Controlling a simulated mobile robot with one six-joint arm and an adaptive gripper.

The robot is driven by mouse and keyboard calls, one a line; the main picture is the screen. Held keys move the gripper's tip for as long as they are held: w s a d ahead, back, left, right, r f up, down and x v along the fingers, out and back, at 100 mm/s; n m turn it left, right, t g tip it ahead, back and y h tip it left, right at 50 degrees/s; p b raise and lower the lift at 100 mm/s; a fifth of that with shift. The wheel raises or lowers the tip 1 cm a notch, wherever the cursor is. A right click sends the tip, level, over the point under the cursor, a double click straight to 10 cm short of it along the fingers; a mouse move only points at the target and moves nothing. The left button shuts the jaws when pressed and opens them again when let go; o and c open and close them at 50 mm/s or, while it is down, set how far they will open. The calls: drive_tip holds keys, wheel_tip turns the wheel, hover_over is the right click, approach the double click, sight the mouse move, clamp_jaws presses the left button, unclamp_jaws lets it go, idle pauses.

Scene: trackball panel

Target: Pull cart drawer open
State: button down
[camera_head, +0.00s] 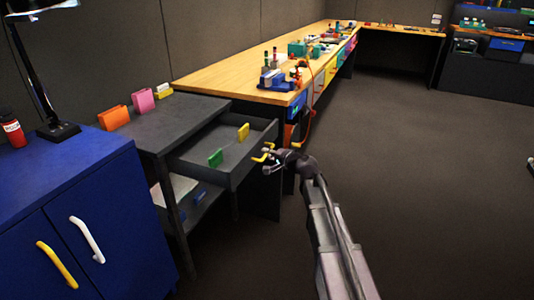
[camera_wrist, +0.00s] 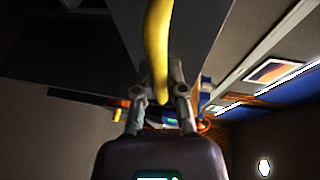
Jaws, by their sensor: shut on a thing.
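The grey cart (camera_head: 185,125) stands between the blue cabinet and the wooden bench. Its top drawer (camera_head: 247,165) is pulled out well past the cart's side, and a green block (camera_head: 216,157) and a yellow block (camera_head: 243,132) stand in it. The yellow drawer handle (camera_head: 263,152) is on the drawer front. My gripper (camera_head: 270,160) is at this handle. In the wrist view the handle (camera_wrist: 157,45) runs down between the two fingers of my gripper (camera_wrist: 160,92), which are closed on it.
A blue cabinet (camera_head: 60,200) with yellow and white handles stands at the left. Orange and pink holders (camera_head: 114,118) sit on the cart top. A wooden bench (camera_head: 225,80) with tools runs behind. The floor (camera_head: 420,180) at the right is clear.

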drive_tip(key=shift+w, duration=0.25)
drive_tip(key=c, duration=0.8)
unclamp_jaws()
drive_tip(key=shift+o, duration=0.6)
drive_tip(key=shift+a, duration=0.1)
drive_tip(key=shift+s, duration=0.15)
